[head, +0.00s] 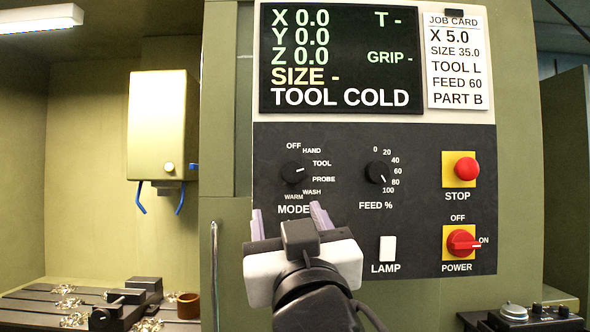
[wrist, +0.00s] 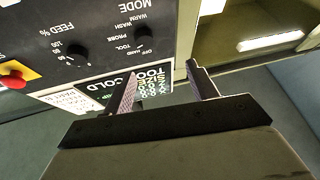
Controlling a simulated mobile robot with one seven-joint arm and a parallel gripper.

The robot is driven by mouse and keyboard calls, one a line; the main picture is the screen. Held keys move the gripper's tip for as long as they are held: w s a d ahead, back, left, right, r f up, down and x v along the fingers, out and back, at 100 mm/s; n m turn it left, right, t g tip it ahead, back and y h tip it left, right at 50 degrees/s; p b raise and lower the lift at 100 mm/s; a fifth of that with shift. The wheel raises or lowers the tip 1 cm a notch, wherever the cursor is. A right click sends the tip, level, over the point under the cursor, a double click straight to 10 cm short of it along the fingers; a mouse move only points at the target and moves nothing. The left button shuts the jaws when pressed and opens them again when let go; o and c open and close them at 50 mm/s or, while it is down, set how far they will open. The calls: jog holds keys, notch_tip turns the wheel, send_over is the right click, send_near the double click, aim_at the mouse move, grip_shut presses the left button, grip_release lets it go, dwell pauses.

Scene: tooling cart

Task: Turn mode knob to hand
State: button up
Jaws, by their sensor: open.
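The mode knob (head: 295,172) is a black round knob on the dark control panel, ringed by OFF, HAND, TOOL, PROBE, WASH and WARM. Its white mark points right and slightly up, toward TOOL. The knob also shows upside down in the wrist view (wrist: 143,32). My gripper (head: 289,217) is open and empty, in front of the panel and just below the knob in the head view, covering part of the MODE label. In the wrist view its two fingers (wrist: 161,72) stand apart, with the knob beyond them. The fingers do not appear to touch the knob.
To the right are the feed knob (head: 378,173), the red stop button (head: 466,168), the red power switch (head: 460,243) at ON and the white lamp switch (head: 388,248). The display (head: 340,58) above reads TOOL COLD. A vertical handle (head: 215,270) stands left of the panel.

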aim_at(295, 173)
jog(key=w+r+p, duration=0.1)
jog(key=w, duration=0.3)
jog(key=w+r+h+p, duration=0.1)
jog(key=w+r+p, duration=0.1)
jog(key=w, duration=0.2)
jog(key=w+r+m+h+p, duration=0.1)
jog(key=w+r, duration=0.1)
jog(key=w, duration=0.2)
jog(key=shift+w+d+r, duration=0.25)
jog(key=shift+d, duration=0.15)
jog(key=c, duration=1)
jog(key=shift+n+y+p, duration=0.35)
jog(key=shift+n+y, duration=0.05)
jog(key=n+y, duration=0.1)
jog(key=n, duration=0.1)
jog(key=n+g+y+p, duration=0.1)
jog(key=n, duration=0.1)
jog(key=shift+d+r+n, duration=0.1)
jog(key=shift+d+n, duration=0.1)
jog(key=shift+n, duration=0.1)
jog(key=shift+n+g+y+p, duration=0.55)
jog(key=shift+n+g, duration=0.25)
jog(key=shift+n, duration=1.2)
jog(key=shift+y, duration=0.25)
